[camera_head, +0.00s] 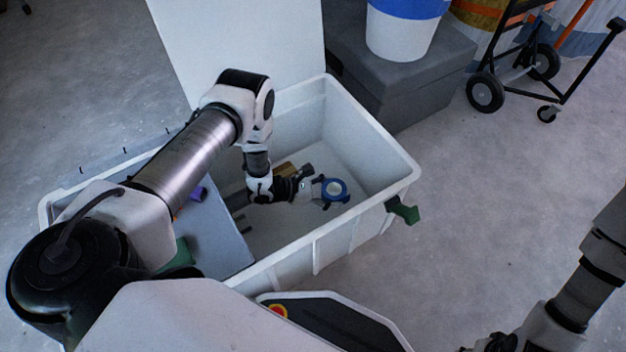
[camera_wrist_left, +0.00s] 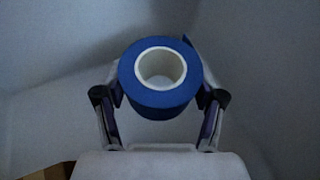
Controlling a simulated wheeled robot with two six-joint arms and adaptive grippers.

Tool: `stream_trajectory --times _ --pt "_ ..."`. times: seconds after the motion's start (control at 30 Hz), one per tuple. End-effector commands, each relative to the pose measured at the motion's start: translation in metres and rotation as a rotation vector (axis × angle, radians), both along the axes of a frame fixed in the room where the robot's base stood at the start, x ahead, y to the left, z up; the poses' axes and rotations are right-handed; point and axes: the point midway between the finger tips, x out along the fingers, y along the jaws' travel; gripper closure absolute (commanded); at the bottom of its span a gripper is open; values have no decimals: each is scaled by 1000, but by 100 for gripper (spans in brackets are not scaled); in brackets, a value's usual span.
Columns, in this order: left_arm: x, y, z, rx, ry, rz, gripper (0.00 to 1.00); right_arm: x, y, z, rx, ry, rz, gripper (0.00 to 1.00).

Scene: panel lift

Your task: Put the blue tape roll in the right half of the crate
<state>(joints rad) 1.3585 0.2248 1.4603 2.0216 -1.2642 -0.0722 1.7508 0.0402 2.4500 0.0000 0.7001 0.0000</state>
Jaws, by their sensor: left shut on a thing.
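The white crate (camera_head: 333,245) stands on the floor in front of me. My left gripper (camera_head: 330,188) reaches down into its right half. The blue tape roll (camera_head: 341,187), a blue ring with a pale core, is between its fingers. In the left wrist view the roll (camera_wrist_left: 187,82) sits between the two fingertips (camera_wrist_left: 160,95), with a finger touching each side. The head view does not clearly show whether the roll touches the crate floor.
A grey panel (camera_head: 215,235) lies in the crate's left part, with a purple item (camera_head: 200,193) by it. A brown block (camera_head: 285,168) is behind my left gripper. A green piece (camera_head: 403,210) sticks out from the right wall. A bucket (camera_head: 400,40) stands on a grey box behind.

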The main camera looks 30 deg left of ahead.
Motion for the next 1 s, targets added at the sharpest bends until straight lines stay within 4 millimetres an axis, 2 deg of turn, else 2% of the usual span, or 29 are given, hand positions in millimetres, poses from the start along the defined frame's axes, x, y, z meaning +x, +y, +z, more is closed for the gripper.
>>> stream_trajectory --times 0.03,0.1,0.27,0.4,0.83,0.87,0.9,1.0 --pt "-1 0 -19 1 1 -1 72 0 0 -13 0 0 0 60" --pt "0 0 -35 0 0 0 72 0 0 -22 0 0 0 60" --pt "0 0 -55 0 0 -1 72 0 0 -32 0 1 0 60" --pt "-1 0 -81 0 0 -1 72 0 0 -48 0 0 -1 60" --pt "0 0 -89 0 1 0 72 1 0 -53 0 -2 -3 60" --pt "0 0 -87 0 1 0 20 1 0 -51 0 -2 -3 60" --pt "-1 0 -87 0 1 0 6 1 0 -50 0 -2 -3 60" --pt "-1 0 -87 0 1 0 6 1 0 -50 0 -2 -3 60"
